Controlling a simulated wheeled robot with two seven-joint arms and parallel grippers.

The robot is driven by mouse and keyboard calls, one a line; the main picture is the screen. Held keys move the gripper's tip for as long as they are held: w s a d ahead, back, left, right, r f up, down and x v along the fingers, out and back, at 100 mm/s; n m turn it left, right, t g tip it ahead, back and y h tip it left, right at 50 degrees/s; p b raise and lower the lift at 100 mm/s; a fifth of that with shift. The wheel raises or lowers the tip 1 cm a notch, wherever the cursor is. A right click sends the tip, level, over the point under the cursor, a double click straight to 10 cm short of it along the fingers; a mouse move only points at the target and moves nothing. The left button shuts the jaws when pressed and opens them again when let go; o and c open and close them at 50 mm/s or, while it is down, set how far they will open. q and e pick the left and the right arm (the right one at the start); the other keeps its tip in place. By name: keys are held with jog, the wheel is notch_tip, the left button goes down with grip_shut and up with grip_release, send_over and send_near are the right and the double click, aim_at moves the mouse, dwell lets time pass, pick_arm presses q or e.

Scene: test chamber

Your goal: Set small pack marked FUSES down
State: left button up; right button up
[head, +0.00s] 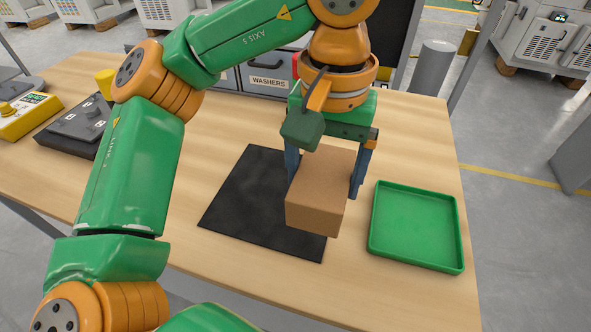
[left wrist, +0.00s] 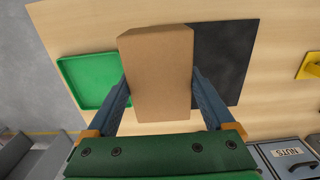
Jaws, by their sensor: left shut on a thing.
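My left gripper (head: 328,172) is shut on a plain brown cardboard pack (head: 316,211), with one blue finger on each side of it. The pack also shows between the fingers in the left wrist view (left wrist: 157,70). No FUSES marking shows on the faces in view. In the head view the pack is in front of the right part of a black mat (head: 245,205). I cannot tell for sure whether its underside touches anything. A green tray (head: 415,225) is to the right of the pack and looks empty. My right gripper is not in view.
Grey bins, one labelled WASHERS (head: 268,80), stand at the table's back edge. A bin labelled NUTS (left wrist: 288,154) shows in the left wrist view. A dark device (head: 78,127) and a yellow device (head: 27,115) are at the left. Bare wood (head: 420,145) lies behind the tray.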

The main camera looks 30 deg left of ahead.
pick_arm(q)
jog(key=w+a+f, duration=0.2)
jog(key=a, duration=0.1)
jog(key=w+a+f+p, duration=0.1)
jog(key=w+a+f, duration=0.1)
jog(key=a+f, duration=0.1)
jog(key=w+a+f, duration=0.2)
jog(key=f, duration=0.1)
jog(key=shift+w+a+f+p, duration=0.15)
jog(key=shift+a+f+p, duration=0.05)
jog(key=shift+a+p, duration=0.2)
notch_tip(320, 180, down, 3)
jog(key=shift+r, duration=0.1)
jog(key=shift+f, duration=0.35)
jog(key=o, duration=1.2)
jog(key=shift+r, duration=0.1)
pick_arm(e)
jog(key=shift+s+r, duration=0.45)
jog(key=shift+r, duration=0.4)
